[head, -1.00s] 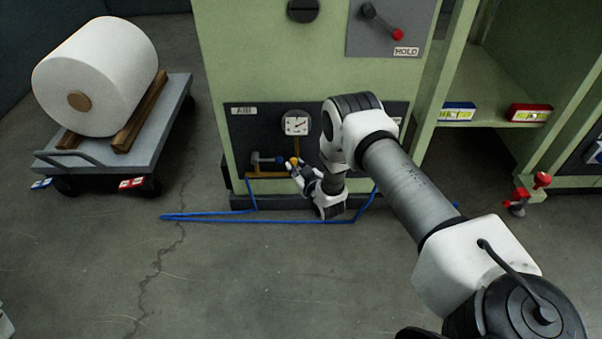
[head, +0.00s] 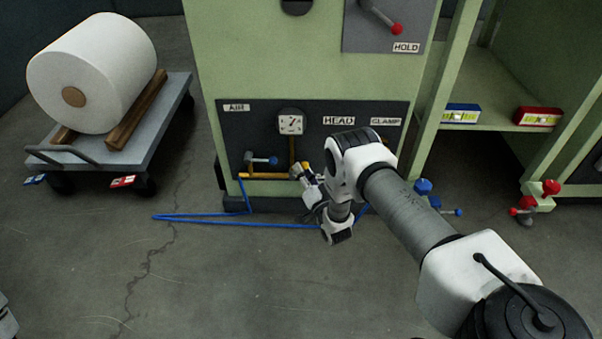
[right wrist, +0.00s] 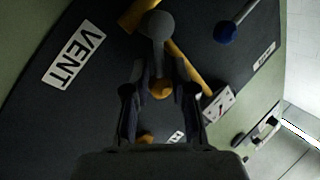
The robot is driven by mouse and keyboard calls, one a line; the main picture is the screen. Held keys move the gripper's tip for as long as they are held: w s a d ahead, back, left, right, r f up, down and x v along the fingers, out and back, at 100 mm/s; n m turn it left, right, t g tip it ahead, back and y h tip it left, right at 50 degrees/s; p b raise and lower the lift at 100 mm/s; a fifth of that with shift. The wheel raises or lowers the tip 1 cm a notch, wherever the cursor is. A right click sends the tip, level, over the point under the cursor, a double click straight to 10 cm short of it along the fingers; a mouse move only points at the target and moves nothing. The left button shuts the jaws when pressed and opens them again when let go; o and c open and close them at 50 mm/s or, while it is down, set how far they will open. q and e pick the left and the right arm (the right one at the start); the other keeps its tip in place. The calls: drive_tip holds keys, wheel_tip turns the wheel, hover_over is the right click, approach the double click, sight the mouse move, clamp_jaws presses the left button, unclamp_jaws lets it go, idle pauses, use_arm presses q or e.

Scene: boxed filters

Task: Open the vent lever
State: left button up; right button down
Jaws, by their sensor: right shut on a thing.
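In the head view, my right gripper (head: 304,172) is low on the panel, at the yellow pipe (head: 262,176) below the gauge. There the gripper and wrist mostly hide the lever and its label. My left gripper is not in view.
A blue-tipped lever (head: 262,160) sits just left of my right gripper, below the gauge (head: 290,122). A blue hose (head: 235,222) lies on the floor in front. A cart (head: 110,165) with a white roll stands left. Red valves (head: 535,200) stand at the right.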

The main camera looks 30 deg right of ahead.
drive_tip(key=shift+s+d+f+m, duration=0.1)
drive_tip(key=shift+d+f+m, duration=0.1)
drive_tip(key=shift+m, duration=0.4)
drive_tip(key=shift+t+h, duration=0.3)
drive_tip(key=c, duration=1)
unclamp_jaws()
drive_tip(key=shift+o, duration=0.2)
drive_tip(key=d+v, duration=0.1)
drive_tip(key=v, duration=0.6)
drive_tip(key=shift+s+a, duration=0.25)
drive_tip(key=shift+a, duration=0.2)
